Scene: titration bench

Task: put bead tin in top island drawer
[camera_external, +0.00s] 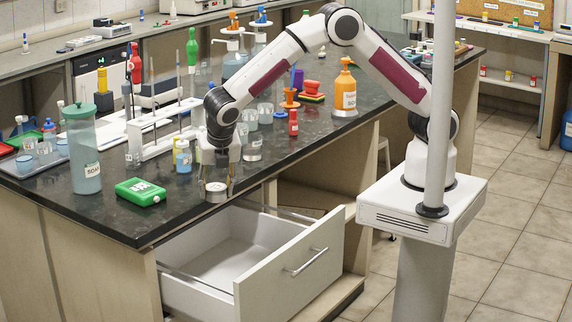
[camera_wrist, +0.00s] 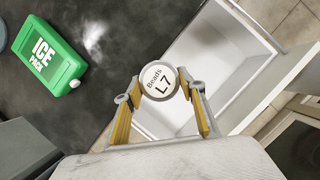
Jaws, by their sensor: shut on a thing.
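The bead tin (camera_wrist: 158,82) is a small round tin with a white lid labelled "Beads L7". My gripper (camera_wrist: 160,95) is shut on it, one finger on each side. In the external view the tin (camera_external: 216,191) is at my gripper (camera_external: 220,180), near the front edge of the black island top; whether it touches the counter is unclear. The top island drawer (camera_external: 262,250) is pulled open below the counter edge, to the right of my gripper. Its white inside looks empty. In the wrist view the open drawer (camera_wrist: 222,65) lies to the right of the tin.
A green ice pack (camera_external: 140,191) lies on the counter left of my gripper. The space above the drawer is clear.

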